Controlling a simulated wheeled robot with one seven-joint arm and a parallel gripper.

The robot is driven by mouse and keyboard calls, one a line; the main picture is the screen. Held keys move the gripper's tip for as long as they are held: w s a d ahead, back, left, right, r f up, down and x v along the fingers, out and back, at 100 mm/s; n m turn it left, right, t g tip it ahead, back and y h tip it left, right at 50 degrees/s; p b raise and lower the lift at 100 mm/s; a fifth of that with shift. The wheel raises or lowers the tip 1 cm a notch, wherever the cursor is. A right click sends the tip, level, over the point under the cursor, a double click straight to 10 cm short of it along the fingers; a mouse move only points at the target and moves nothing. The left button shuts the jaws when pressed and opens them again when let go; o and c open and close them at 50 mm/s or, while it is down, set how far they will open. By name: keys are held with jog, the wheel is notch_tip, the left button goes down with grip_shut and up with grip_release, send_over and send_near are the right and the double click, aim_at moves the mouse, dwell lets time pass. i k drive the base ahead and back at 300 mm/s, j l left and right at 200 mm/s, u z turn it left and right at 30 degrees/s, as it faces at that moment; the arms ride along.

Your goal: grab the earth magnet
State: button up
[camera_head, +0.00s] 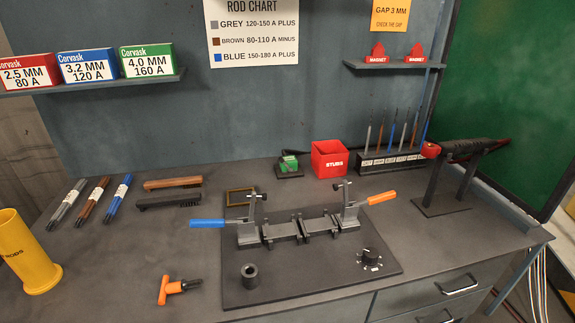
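Two red pieces with MAGNET labels stand on the small right wall shelf: a left one (377,54) and a right one (415,54). A small green block on a dark base (289,165) sits at the back of the bench, left of the red STUBS box; it carries no readable label. I cannot tell which of these is the earth magnet. My gripper is not in view.
A black plate (240,291) carries a clamp fixture (300,228) with blue and orange handles. The STUBS box (329,160), rod rack (392,161) and black torch-like tool on a stand (470,148) line the back. An orange-handled tool (177,287) lies front left.

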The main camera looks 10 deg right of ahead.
aim_at(291, 161)
jog(key=i+j+z, duration=0.15)
jog(key=j, duration=0.3)
jog(key=i+j+z, duration=0.15)
jog(key=j, duration=0.35)
jog(key=i+j+z, duration=0.15)
jog(key=j, duration=0.35)
jog(key=j+z, duration=0.15)
jog(key=j, duration=0.35)
jog(key=i, duration=0.5)
